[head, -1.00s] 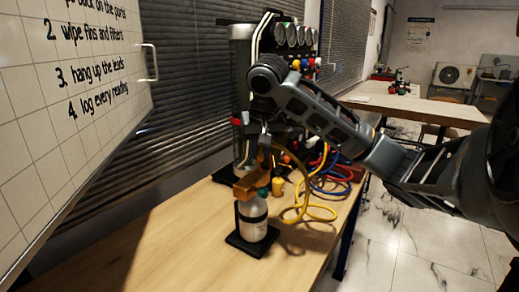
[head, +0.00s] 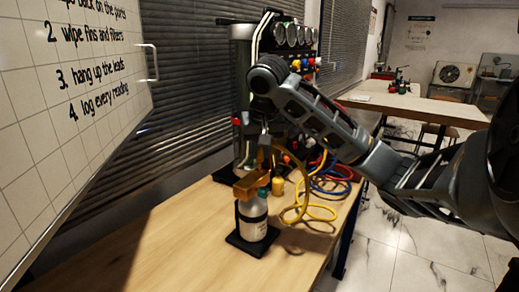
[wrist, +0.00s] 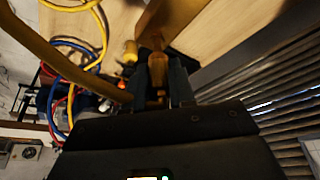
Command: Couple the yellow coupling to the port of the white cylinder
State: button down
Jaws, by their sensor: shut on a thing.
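The white cylinder (head: 252,228) stands upright in a black base near the table's front edge. A brass-coloured block (head: 250,183) sits at its top, with a teal part beside it. My gripper (wrist: 160,88) is shut on the yellow coupling (wrist: 158,68), which lies between the fingers with its tip toward the brass block (wrist: 172,14). In the head view my gripper (head: 265,152) is just above and behind the block, and the coupling is mostly hidden. I cannot tell whether the coupling touches the port.
A yellow hose (head: 321,212) loops on the table right of the cylinder, beside blue and red hoses (head: 333,185). A small yellow fitting (head: 278,185) stands close behind the cylinder. A gauge rig (head: 292,36) stands behind. The wooden table (head: 180,240) is clear at left.

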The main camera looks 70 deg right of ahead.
jog(key=shift+f, duration=0.4)
jog(key=shift+f+b, duration=0.35)
jog(key=shift+b, duration=0.1)
jog(key=shift+f, duration=0.65)
dwell(0.6)
dwell(0.3)
jog(key=c, duration=0.5)
grip_release()
jog(key=shift+c, duration=0.2)
